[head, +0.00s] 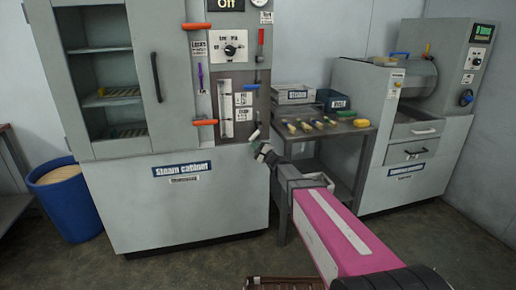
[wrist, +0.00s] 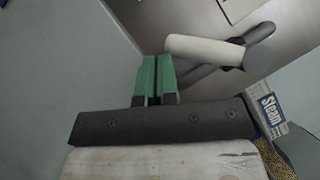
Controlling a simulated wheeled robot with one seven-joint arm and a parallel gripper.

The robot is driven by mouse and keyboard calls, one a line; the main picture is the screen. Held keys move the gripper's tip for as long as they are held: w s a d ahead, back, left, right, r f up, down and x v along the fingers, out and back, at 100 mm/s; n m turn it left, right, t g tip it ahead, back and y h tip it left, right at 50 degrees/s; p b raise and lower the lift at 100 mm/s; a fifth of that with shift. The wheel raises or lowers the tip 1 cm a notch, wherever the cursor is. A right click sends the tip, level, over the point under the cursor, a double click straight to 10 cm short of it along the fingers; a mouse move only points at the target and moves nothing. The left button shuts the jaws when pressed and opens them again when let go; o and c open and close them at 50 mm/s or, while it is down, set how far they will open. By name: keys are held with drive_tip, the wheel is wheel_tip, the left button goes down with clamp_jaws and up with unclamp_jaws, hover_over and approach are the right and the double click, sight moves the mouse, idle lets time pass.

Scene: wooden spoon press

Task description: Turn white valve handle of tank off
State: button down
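The white valve handle (head: 254,135) sticks out low on the right side of the steam cabinet's control panel. In the wrist view the white handle (wrist: 205,50) is a pale cylinder on a grey lever, just right of and beyond my fingertips. My gripper (head: 264,150) is just below and right of the handle in the head view. In the wrist view my gripper (wrist: 157,72) has its two green finger pads together, with nothing between them. The fingers look close to the handle, but I cannot tell whether they touch it.
The steam cabinet (head: 185,205) also carries orange handles (head: 205,123), a blue handle (head: 251,87), a red lever (head: 261,36) and a dial (head: 230,50). A side table (head: 350,128) with small tools stands right of it. A blue bin (head: 68,205) stands left.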

drive_tip(key=s+a+r, duration=0.1)
drive_tip(key=a+r, duration=0.3)
drive_tip(key=r, duration=0.1)
drive_tip(key=shift+s+a+r, duration=0.15)
drive_tip(key=shift+a, duration=0.2)
idle(0.3)
idle(0.6)
